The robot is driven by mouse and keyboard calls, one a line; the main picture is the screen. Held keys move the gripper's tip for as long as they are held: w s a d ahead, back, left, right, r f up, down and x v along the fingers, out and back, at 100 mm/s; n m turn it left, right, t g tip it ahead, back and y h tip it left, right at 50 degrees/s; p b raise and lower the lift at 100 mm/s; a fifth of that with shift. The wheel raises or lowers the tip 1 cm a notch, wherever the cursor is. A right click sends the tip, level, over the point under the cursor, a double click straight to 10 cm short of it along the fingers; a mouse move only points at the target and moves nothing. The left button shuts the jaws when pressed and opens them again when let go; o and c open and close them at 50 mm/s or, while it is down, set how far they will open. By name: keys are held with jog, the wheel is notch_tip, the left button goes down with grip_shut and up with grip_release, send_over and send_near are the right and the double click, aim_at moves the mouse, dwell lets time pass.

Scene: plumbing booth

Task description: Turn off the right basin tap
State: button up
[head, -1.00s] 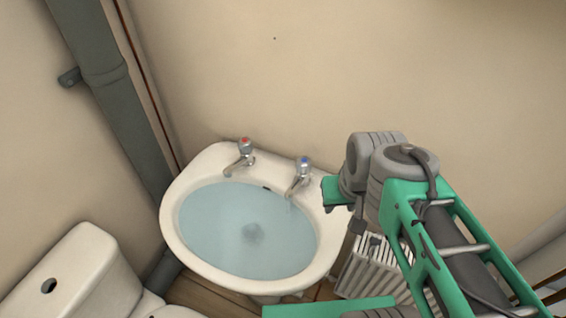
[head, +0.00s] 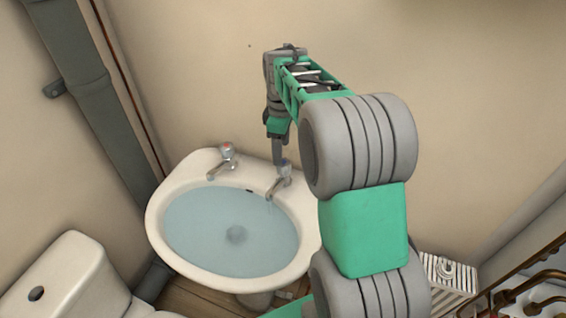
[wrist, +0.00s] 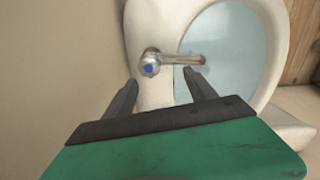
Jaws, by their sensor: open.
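The right basin tap (head: 281,180) has a blue-marked top and stands on the back rim of the white basin (head: 163,215). My gripper (head: 278,160) is directly above it, pointing down. In the wrist view the tap (wrist: 150,65) lies just beyond my two open fingers (wrist: 163,85), its spout reaching right over the water. The gap between the fingers is empty. The basin is full of bluish water (head: 230,225). A thin stream below the spout is too small to tell now. The left tap (head: 228,156), with a red-marked top, stands apart to the left.
The wall (head: 200,80) is close behind the basin and my gripper. A grey pipe (head: 85,85) runs down the left corner. A toilet cistern (head: 75,270) stands at lower left. A white radiator (head: 450,272) and copper pipes (head: 535,290) are at lower right.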

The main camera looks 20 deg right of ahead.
aim_at(284, 162)
jog(key=shift+w+d+f+n, duration=0.7)
jog(key=shift+w+d+f, duration=0.15)
jog(key=shift+w, duration=0.05)
notch_tip(284, 162, down, 8)
jog(key=shift+r+p, duration=0.25)
jog(key=shift+p, duration=0.3)
jog(key=c, duration=1.4)
